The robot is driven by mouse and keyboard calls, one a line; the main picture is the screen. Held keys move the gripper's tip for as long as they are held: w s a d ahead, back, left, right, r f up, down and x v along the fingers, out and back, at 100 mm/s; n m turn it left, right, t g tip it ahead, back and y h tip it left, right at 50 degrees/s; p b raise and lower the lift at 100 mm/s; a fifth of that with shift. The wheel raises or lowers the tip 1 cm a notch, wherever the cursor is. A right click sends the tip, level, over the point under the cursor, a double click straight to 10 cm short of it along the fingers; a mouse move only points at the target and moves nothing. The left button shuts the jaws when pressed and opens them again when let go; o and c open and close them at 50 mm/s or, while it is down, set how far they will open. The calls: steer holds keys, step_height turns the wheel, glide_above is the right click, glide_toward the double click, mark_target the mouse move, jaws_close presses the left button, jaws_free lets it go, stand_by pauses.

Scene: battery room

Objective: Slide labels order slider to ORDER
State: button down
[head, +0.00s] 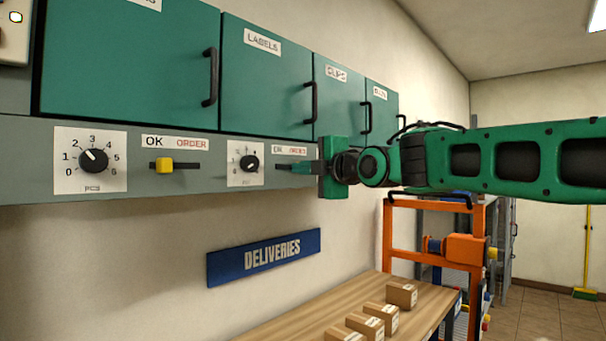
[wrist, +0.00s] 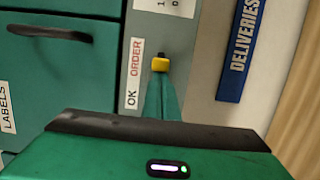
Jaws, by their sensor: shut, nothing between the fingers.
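The labels order slider has a yellow knob (wrist: 160,64), seen in the wrist view beside the red word ORDER on its OK/ORDER label (wrist: 134,72). Only a short dark bit of slot shows beyond the knob at the ORDER end; the rest is hidden behind my fingers. My gripper (wrist: 162,88) is shut and empty, its fingertips at the OK side of the knob, touching or almost touching it. In the head view my gripper (head: 284,167) is at the panel under the LABELS door (head: 265,83), right of the labels dial (head: 249,163), and hides the knob.
Left of it is another dial (head: 92,158) and a slider with a yellow knob (head: 164,165). Green doors with black handles (head: 210,77) sit above the panel. A DELIVERIES sign (head: 264,256) and a wooden table (head: 290,320) with several boxes are below.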

steer(key=shift+w+d, duration=0.15)
steer(key=shift+d, duration=0.15)
steer(key=s+a, duration=0.2)
steer(key=a, duration=0.1)
steer(key=shift+s, duration=0.4)
steer(key=v, duration=1)
steer(key=shift+s+a, duration=0.15)
steer(key=shift+a, duration=0.05)
steer(key=shift+f, duration=0.1)
